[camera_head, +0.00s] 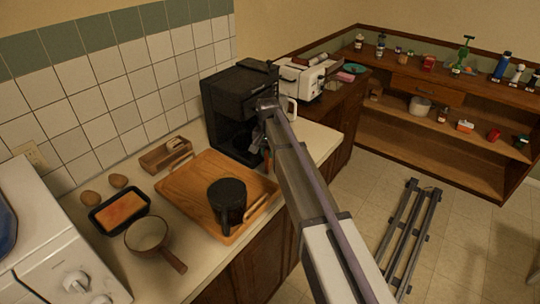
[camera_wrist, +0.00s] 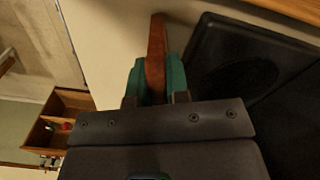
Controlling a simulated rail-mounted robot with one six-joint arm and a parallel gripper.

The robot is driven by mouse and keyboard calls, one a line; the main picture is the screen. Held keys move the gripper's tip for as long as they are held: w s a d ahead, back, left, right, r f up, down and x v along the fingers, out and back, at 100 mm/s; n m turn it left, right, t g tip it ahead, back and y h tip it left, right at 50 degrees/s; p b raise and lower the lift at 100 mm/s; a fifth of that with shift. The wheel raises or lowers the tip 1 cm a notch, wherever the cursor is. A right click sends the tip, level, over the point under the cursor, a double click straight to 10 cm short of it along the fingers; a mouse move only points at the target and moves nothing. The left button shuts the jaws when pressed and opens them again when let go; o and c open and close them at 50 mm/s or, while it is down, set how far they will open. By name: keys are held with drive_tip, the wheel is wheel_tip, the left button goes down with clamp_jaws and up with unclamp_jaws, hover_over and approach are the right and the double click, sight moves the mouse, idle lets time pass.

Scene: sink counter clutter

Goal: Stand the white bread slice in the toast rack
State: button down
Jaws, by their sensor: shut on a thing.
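My gripper (camera_wrist: 157,82) shows in the wrist view with teal finger pads. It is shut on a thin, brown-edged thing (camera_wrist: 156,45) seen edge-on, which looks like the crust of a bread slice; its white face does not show. Pale counter lies beyond it, and a black appliance is close on the right.
A wooden board (camera_head: 190,183) bears a dark mug-like pot (camera_head: 228,200). Left of it are a loaf pan (camera_head: 121,209), a saucepan (camera_head: 147,234) and two brown round things. A white toaster-like appliance (camera_head: 302,78) stands beyond the coffee machine. Shelves (camera_head: 455,130) are at right.

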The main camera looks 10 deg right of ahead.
drive_tip(key=shift+r, duration=0.1)
wheel_tip(320, 180, up, 7)
drive_tip(key=p, duration=0.7)
drive_tip(key=shift+s+d+r, duration=0.15)
drive_tip(key=s+d, duration=1.3)
drive_tip(key=s, duration=0.1)
drive_tip(key=shift+d+f, duration=0.3)
